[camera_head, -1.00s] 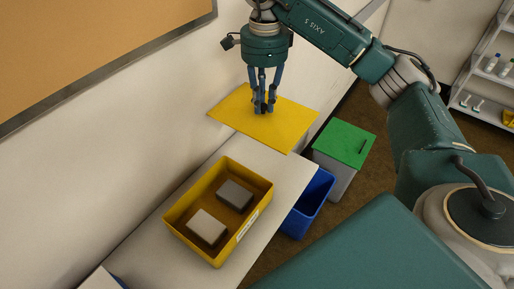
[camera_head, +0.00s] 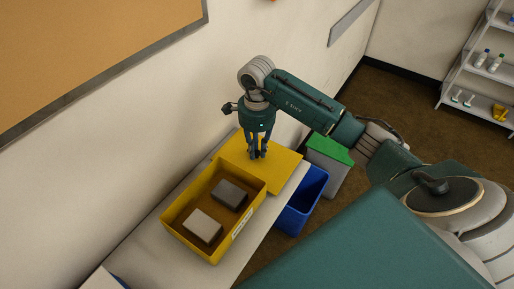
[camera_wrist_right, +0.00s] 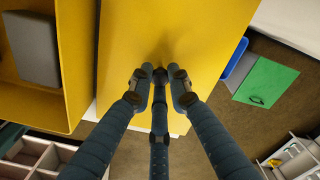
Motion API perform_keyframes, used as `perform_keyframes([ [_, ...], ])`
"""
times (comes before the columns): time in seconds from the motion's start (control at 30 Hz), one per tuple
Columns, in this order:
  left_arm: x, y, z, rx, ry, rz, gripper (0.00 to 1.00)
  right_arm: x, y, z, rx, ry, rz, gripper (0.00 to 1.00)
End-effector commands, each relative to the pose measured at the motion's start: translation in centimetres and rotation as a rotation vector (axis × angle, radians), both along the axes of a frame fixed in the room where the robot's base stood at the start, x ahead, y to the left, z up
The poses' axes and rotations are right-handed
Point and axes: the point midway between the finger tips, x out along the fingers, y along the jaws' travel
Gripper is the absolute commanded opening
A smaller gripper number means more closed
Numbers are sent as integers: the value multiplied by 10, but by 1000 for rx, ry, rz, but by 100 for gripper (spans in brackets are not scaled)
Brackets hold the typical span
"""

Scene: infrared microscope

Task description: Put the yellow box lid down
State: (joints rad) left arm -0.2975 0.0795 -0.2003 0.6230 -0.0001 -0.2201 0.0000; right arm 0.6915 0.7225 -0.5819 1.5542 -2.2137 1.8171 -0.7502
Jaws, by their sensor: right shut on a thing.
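The yellow box lid (camera_head: 285,163) is a flat yellow sheet just behind the yellow box, over the far end of the white table. My right gripper (camera_head: 257,156) is above it with its fingers together on the lid's middle. The lid also fills the middle of the right wrist view (camera_wrist_right: 190,45), with the fingertips (camera_wrist_right: 160,78) against it. I cannot tell whether the lid rests on the table or hangs slightly above. The open yellow box (camera_head: 214,255) holds a dark grey block (camera_head: 230,194) and a light block (camera_head: 203,226). My left gripper is not in view.
A blue bin (camera_head: 302,205) and a grey bin with a green lid (camera_head: 331,149) stand on the floor beside the table. A wall with a cork board (camera_head: 90,50) runs along the left. White shelves (camera_head: 480,75) stand at the far right.

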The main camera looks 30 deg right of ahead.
Motion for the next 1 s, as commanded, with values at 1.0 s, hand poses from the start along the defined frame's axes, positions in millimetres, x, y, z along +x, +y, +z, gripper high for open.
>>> perform_keyframes([
  [1.0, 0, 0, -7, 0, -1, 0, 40, 2, -1, 8, -2, -7, 1, 36],
])
